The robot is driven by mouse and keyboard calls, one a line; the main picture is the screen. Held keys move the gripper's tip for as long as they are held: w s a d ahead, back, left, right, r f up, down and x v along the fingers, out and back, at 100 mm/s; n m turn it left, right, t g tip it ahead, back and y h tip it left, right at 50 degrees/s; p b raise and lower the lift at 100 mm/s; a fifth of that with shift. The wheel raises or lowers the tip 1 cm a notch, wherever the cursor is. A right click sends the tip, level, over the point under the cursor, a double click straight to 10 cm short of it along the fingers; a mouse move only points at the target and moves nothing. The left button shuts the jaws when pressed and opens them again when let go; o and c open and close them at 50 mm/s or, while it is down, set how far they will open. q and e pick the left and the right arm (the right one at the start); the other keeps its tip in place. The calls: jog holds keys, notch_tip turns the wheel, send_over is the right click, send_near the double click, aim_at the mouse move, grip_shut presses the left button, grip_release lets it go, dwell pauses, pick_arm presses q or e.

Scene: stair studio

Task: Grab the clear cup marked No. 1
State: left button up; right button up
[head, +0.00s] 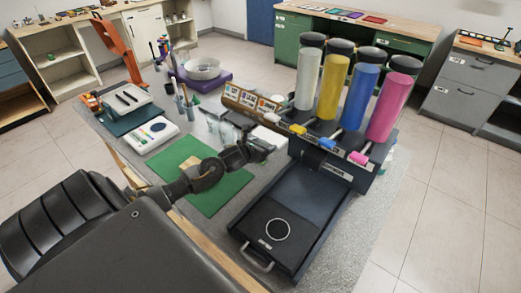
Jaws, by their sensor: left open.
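My left arm reaches in from the lower left over the table, and my left gripper (265,143) is open in front of the dispenser's left end. Pale, see-through shapes (214,122) that look like clear cups stand on the table just behind and left of the gripper, partly hidden by it. They are too small and blurred to read a No. 1 mark or tell each cup apart. I see nothing held between the fingers. My right gripper is not in view.
A dispenser with white (308,78), yellow (333,86), blue (359,97) and pink (392,106) cylinders stands at the right, with a dark tray (301,212) in front. A green mat (215,190) lies under my wrist. A scale (148,138) and a purple stand (201,81) are at the left and back.

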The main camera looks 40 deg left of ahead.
pick_arm(q)
jog(key=c, duration=0.8)
jog(key=shift+r, duration=0.1)
jog(key=shift+r, duration=0.25)
notch_tip(320, 180, up, 2)
jog(key=shift+r+b, duration=0.15)
jog(key=shift+b, duration=0.7)
jog(key=shift+s+a+r+b, duration=0.1)
jog(key=shift+s+r+b, duration=0.2)
jog(key=shift+s+r, duration=1.7)
jog(key=shift+s+d+r+b, duration=0.1)
jog(key=shift+s+r+b, duration=0.2)
jog(key=shift+s+r, duration=1.7)
jog(key=shift+s+a+r+b, duration=0.2)
jog(key=shift+s+r, duration=0.75)
jog(key=shift+s, duration=2.05)
